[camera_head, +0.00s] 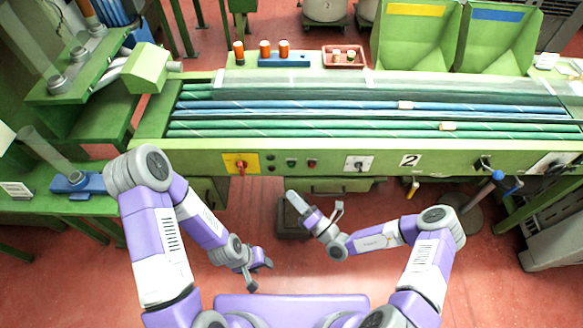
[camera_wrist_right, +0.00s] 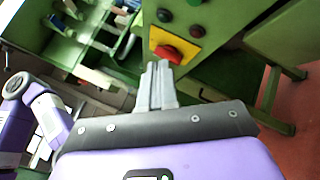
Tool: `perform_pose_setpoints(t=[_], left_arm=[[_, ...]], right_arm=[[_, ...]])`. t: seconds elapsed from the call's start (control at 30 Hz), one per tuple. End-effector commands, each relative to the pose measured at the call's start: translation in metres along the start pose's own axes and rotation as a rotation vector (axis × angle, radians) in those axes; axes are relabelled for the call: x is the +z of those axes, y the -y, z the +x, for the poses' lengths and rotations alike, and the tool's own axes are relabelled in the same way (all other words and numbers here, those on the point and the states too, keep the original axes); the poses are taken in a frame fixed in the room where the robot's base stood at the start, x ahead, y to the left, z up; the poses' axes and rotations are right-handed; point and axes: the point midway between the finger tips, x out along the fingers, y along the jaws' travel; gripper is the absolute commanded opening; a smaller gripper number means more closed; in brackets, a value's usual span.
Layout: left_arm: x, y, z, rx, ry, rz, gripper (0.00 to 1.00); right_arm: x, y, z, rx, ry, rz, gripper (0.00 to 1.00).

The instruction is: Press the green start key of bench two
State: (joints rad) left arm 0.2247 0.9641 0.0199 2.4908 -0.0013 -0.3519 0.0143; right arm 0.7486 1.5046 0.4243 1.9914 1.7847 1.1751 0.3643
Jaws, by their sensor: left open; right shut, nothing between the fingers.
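Left of that plate is a row of small round buttons. One dark green button (camera_head: 291,162) sits left of a red button (camera_head: 312,163); I cannot tell for sure which is the start key. My left gripper (camera_head: 262,276) is open, low and empty.
A red rotary switch on a yellow plate (camera_head: 241,163) is left of the buttons and close to the right fingertips in the wrist view (camera_wrist_right: 168,52). Blue and green rods lie along the bench top. A green side bench (camera_head: 95,207) stands left.

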Motion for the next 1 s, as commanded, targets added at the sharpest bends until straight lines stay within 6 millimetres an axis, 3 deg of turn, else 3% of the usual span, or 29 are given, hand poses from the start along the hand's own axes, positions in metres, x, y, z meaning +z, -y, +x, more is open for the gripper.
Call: perform_pose_setpoints(t=[0.3,0.5,1.0], left_arm=[[-0.001,0.01,0.025,0.0,0.0,0.0,0.43],[-0.001,0.011,0.029,0.0,0.0,0.0,0.43],[-0.001,0.011,0.03,0.0,0.0,0.0,0.43]], right_arm=[[0.022,0.025,0.032,0.002,0.0,-0.005,0.0],[0.032,0.034,0.045,0.001,-0.001,-0.002,0.0],[0.037,0.036,0.051,0.001,0.0,-0.001,0.0]])
